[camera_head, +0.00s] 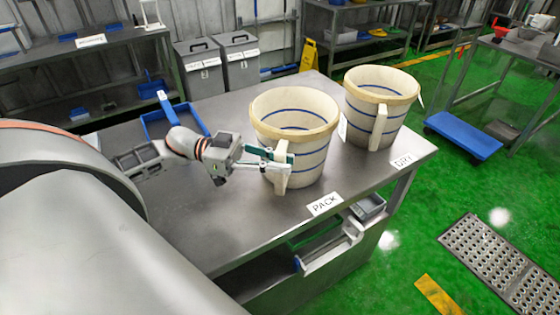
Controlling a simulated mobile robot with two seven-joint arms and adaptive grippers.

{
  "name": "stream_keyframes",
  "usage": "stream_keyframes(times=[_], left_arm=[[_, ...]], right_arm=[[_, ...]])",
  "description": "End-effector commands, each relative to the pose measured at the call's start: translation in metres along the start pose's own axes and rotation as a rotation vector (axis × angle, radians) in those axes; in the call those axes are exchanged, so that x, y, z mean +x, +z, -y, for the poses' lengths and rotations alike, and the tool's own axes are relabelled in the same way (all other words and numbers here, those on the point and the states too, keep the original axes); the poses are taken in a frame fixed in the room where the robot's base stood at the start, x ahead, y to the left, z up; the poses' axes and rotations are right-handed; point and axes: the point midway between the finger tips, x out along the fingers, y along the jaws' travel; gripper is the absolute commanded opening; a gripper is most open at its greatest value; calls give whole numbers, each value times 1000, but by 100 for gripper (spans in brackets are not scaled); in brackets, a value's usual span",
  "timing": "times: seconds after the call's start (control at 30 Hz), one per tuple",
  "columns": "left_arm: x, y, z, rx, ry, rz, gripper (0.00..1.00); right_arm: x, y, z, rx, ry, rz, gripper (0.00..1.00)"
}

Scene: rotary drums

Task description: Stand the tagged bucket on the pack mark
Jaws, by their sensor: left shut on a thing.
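Two cream buckets with blue bands and side handles are at the right of the steel table. The left bucket (308,157) is upright behind the PACK label (325,204); I cannot tell whether its base touches the table. The right bucket (389,112) is upright behind the DRY label (402,161). A white tag (342,128) shows at the left bucket's right side, and another pale tag (421,100) at the right bucket's right edge; neither is readable. My left gripper (281,163) is shut on the left bucket's handle (283,176). My right gripper is out of view.
A blue tray (202,116) and a grey divided tray (138,160) lie left of my gripper on the table (240,220). Two grey lidded bins (199,68) stand behind. A blue platform (463,136) is on the green floor at right. The table's front middle is bare.

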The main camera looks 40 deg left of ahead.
Motion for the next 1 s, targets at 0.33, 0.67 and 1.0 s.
stream_keyframes(times=[0.33, 0.67, 1.0], left_arm=[[0, -1, 0, 7, 0, -3, 0], [0, 3, 0, 7, 0, -3, 34], [0, 7, 0, -4, 0, 2, 55]], right_arm=[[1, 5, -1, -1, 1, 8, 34], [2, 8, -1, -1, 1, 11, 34], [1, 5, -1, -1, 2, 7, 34]])
